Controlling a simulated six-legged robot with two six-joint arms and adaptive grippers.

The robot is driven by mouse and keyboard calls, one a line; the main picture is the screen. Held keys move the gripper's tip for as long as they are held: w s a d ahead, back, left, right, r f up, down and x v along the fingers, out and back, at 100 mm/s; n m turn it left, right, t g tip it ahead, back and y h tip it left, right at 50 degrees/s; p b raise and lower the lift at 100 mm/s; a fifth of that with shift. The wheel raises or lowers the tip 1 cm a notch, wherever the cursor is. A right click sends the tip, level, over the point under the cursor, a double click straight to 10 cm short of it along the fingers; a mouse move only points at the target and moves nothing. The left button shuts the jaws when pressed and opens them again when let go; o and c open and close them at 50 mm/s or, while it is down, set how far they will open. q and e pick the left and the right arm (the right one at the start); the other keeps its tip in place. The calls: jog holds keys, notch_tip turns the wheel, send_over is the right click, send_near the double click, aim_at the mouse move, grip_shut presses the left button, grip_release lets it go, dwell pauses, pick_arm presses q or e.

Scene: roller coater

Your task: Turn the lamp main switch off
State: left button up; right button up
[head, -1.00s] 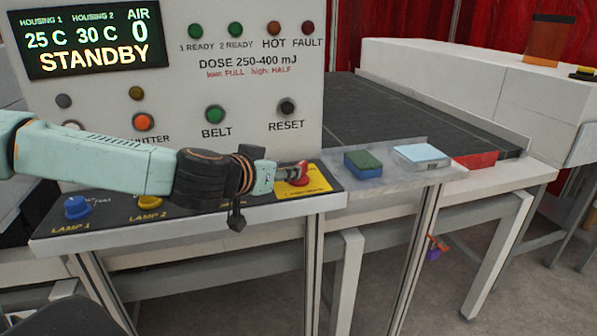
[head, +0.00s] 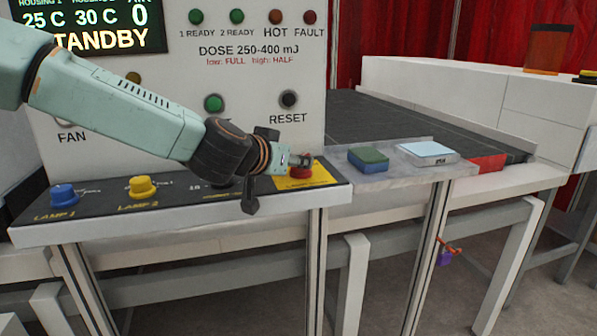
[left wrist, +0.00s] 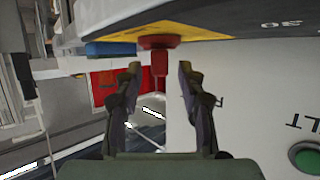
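The red main switch (head: 301,173) sits on a yellow plate (head: 323,174) at the right end of the sloped control desk. My left gripper (head: 300,160) is at the switch, over its top, and covers part of it. In the left wrist view, which looks upside down, the red switch (left wrist: 159,43) has a narrow red handle (left wrist: 160,64) hanging between the two fingertips of my left gripper (left wrist: 159,70). The fingers are apart, with a visible gap on each side of the handle. My right gripper is in neither view.
Blue lamp 1 (head: 64,197) and yellow lamp 2 (head: 142,187) knobs stand on the desk to the left. A green-and-blue block (head: 368,160) and a pale blue-topped block (head: 428,153) lie right of the switch. The upright panel (head: 250,85) rises behind.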

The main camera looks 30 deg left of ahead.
pick_arm(q)
jog(key=shift+w+a+f+b, duration=0.1)
jog(key=shift+w+f+b, duration=0.25)
jog(key=shift+w+b, duration=0.25)
jog(key=shift+x, duration=0.75)
jog(key=shift+r, duration=0.15)
jog(key=shift+s+r, duration=0.1)
jog(key=shift+s, duration=0.05)
jog(key=c, duration=0.4)
grip_shut()
